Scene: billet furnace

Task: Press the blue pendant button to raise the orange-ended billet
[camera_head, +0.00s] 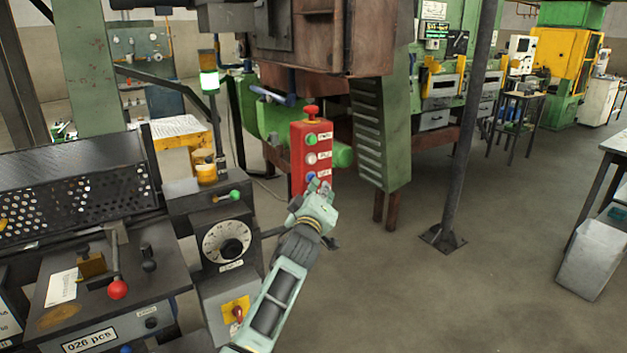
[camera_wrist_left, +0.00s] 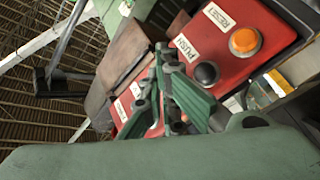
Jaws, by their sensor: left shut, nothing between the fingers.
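The blue button (camera_head: 311,177) is the lowest and is partly covered by my left gripper (camera_head: 319,188). The shut, empty fingertips are at the pendant's lower front; I cannot tell whether they touch the button. The left wrist view shows the closed fingers (camera_wrist_left: 163,55) before a red panel (camera_wrist_left: 262,65). No orange-ended billet can be made out. My right gripper is not in view.
A machine console with a dial (camera_head: 226,243) and a red-knobbed lever (camera_head: 118,289) stands at the left. A dark post (camera_head: 467,130) rises right of the pendant. The floor at the centre right is open. A grey bin (camera_head: 594,258) stands at the right.

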